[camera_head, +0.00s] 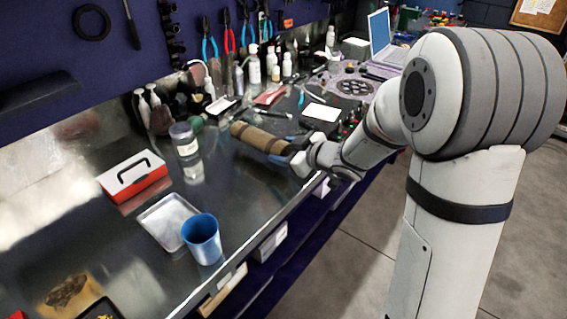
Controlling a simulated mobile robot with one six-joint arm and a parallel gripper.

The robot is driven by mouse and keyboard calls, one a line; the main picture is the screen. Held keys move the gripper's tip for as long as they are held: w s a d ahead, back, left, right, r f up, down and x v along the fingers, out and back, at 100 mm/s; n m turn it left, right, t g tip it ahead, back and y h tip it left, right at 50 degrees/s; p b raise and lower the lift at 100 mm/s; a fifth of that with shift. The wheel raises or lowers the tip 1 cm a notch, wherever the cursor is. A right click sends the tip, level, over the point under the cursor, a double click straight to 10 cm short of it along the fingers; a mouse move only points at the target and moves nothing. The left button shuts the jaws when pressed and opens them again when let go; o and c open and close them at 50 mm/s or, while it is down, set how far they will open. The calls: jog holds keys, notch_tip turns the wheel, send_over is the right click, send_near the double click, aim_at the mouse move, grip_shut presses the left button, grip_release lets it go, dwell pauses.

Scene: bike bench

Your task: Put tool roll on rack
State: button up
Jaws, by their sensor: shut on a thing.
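The tool roll (258,137) is a tan-brown cylinder with darker bands, lying lengthwise near the middle of the bench. My gripper (289,155) is shut on its right, near end. The fingers are small and partly hidden. I cannot tell whether the roll touches the bench or hangs just above it. A dark ledge (38,95) sticks out from the wall panel at the left; I cannot tell whether it is the rack.
The metal bench (95,225) holds a glass jar (184,140), red-and-white toolbox (133,178), metal tray (165,218) and blue cup (202,238). Bottles and small tools crowd the back, with a laptop (384,38) at the far end. Pliers hang on the wall.

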jog(key=shift+f+b, duration=0.3)
jog(key=shift+f, duration=1.55)
jog(key=shift+f, duration=0.2)
jog(key=o, duration=1.2)
jog(key=shift+s, duration=0.1)
